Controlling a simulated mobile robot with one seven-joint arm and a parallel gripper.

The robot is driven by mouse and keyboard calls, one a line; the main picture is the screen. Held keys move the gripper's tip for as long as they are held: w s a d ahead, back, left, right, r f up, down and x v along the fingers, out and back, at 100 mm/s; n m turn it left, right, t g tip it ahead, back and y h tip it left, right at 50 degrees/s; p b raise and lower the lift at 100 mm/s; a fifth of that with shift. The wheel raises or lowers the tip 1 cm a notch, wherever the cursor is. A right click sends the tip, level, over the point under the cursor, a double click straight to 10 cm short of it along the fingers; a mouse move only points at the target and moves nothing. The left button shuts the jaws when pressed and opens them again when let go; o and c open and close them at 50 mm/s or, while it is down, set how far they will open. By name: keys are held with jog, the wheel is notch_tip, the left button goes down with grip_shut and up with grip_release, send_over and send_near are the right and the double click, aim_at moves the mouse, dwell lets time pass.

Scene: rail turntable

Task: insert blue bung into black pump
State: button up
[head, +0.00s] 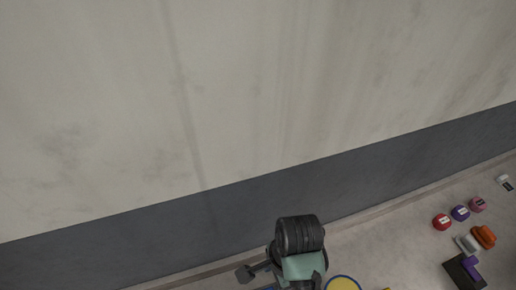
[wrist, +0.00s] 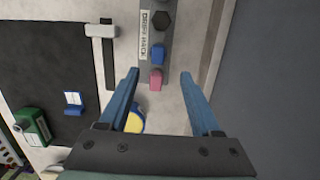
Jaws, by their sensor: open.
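My gripper (wrist: 160,74) shows in the wrist view with its two blue fingers spread wide and nothing held between them. A small blue block, likely the blue bung (wrist: 157,54), sits on a grey labelled strip just beyond the gap between the fingertips. A pink block (wrist: 156,80) is on the same strip, between the fingertips in the picture, and a black hexagonal piece (wrist: 160,20) is at its far end. I cannot make out the black pump for sure in either view. A dark block with a purple piece (head: 464,272) lies at the lower right of the head view.
A yellow disc with a blue rim (wrist: 137,120) is partly hidden behind the left finger. A black panel (wrist: 50,60), a white slider (wrist: 101,31) and a green box (wrist: 33,128) are at left. Several coloured pieces, including a red one (head: 441,222), lie near the wall.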

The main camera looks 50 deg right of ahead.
jog(key=shift+s+a+f, duration=0.1)
jog(key=shift+s+f, duration=0.05)
jog(key=shift+f, duration=0.3)
jog(key=f, duration=0.7)
jog(key=a+f+p, duration=0.1)
jog(key=f, duration=0.3)
jog(key=shift+w+f, duration=0.3)
grip_shut()
